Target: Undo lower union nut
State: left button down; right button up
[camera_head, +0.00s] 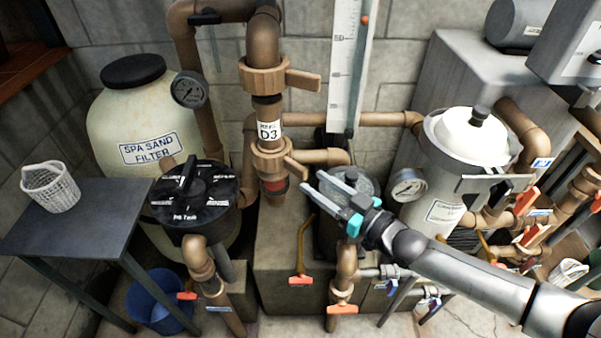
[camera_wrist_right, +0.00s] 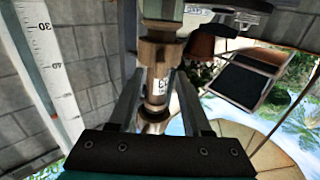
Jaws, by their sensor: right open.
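The lower union nut (camera_head: 271,156) is a tan-brown winged collar on the vertical brown pipe, just below the white D3 label (camera_head: 268,130). Its wing (camera_head: 296,168) points right and slightly down. A red band shows on the pipe below it. My right gripper (camera_head: 314,184) reaches in from the right, open and empty, its fingers pointing left towards the pipe just right of the nut. In the right wrist view the labelled pipe (camera_wrist_right: 158,88) shows beyond and between the two spread fingers, apart from them. My left gripper is out of view.
An upper winged nut (camera_head: 264,76) sits above the label. A white ruled board (camera_head: 347,65) stands behind, right of the pipe. The black valve head (camera_head: 190,195) is left, and a white-lidded canister (camera_head: 470,135) right.

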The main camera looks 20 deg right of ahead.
aim_at(306, 177)
jog(key=shift+b+x, duration=0.3)
jog(key=shift+x, duration=2.5)
grip_shut()
